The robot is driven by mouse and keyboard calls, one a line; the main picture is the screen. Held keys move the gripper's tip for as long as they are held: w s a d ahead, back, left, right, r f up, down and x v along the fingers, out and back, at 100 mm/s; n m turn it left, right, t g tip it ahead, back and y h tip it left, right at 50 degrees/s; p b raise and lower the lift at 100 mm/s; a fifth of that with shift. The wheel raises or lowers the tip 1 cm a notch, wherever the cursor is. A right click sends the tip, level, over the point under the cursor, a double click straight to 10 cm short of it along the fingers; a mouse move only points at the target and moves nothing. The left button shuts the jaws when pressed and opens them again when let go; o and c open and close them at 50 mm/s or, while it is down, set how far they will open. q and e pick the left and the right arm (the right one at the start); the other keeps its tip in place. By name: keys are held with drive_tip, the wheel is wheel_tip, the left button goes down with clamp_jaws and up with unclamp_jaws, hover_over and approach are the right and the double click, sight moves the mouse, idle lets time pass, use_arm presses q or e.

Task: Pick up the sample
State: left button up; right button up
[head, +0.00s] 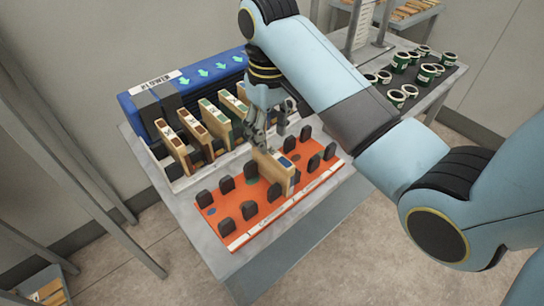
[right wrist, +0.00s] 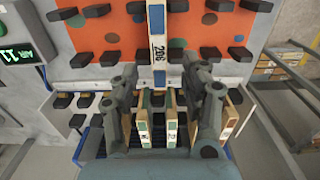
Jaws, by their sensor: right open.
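A thin wooden sample block (head: 273,172) stands upright among black pegs on an orange rack (head: 238,205). In the right wrist view this block (right wrist: 157,45) shows its narrow edge, with a "206" label and blue bands. My right gripper (head: 272,138) is open, just above and behind the block in the head view. In the right wrist view its two fingers (right wrist: 160,85) point toward the block's near end, with a wide gap and nothing clearly held. I cannot tell whether a finger touches the block. My left gripper is not in view.
Several similar blocks (head: 195,132) stand in a white rack beside a blue box (head: 200,77) with green arrows. A grey post (head: 60,150) stands at the left.

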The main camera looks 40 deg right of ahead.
sight(272, 151)
drive_tip(key=f, duration=0.2)
drive_tip(key=f+p, duration=0.1)
drive_tip(key=f, duration=0.2)
drive_tip(key=shift+s+d+f, duration=0.1)
drive_tip(key=shift+s+f, duration=0.1)
drive_tip(key=shift+f, duration=0.15)
clamp_jaws()
